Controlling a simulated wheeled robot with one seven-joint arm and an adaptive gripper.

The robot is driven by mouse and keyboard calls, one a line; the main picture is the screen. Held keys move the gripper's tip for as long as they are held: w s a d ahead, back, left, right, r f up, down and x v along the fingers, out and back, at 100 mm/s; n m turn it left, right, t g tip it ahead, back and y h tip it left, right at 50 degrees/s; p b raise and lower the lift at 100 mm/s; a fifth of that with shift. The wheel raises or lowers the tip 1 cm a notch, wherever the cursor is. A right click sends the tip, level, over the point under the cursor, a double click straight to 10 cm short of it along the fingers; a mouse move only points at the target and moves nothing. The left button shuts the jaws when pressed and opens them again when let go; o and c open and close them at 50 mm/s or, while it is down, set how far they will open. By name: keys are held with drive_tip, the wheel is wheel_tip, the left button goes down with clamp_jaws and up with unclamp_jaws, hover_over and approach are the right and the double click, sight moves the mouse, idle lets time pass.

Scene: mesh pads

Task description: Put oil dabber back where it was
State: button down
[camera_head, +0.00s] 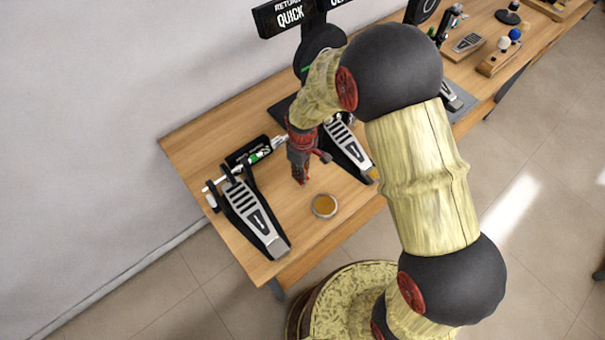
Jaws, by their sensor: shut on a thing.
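My gripper (301,174) is red and dark grey and points down above the near left part of the wooden table. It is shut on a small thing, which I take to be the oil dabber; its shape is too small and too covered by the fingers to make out. A small round dish (325,206) with amber content stands on the table, just right of and nearer than the fingertips. The fingertips look apart from the dish. I cannot tell their exact height over the table.
A drum pedal (257,219) stands left of my gripper. Another pedal (349,151) is close on its right, partly behind my arm. Black signs (290,15) rise at the back. Bare wood (230,125) lies at the back left. More pedals and a beater stand (497,62) are farther right.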

drive_tip(key=shift+f, duration=0.7)
drive_tip(key=shift+f, duration=0.1)
drive_tip(key=c, duration=1.7)
unclamp_jaws()
wheel_tip(320, 180, up, 13)
drive_tip(key=shift+d+f+p, duration=0.1)
drive_tip(key=shift+p, duration=0.4)
drive_tip(key=s+d+r+m+t, duration=0.2)
drive_tip(key=s+d+r+m, duration=0.3)
drive_tip(key=r, duration=0.6)
drive_tip(key=s+d+r+m+t, duration=0.2)
drive_tip(key=s+d+r, duration=0.4)
drive_tip(key=r, duration=0.5)
drive_tip(key=s+d+r+m, duration=0.1)
drive_tip(key=s, duration=0.2)
drive_tip(key=s+d+r+m+t, duration=0.1)
drive_tip(key=s, duration=0.2)
drive_tip(key=s+d+r+m, duration=0.1)
drive_tip(key=s, duration=0.2)
drive_tip(key=shift+r+t, duration=0.2)
drive_tip(key=shift+t, duration=0.1)
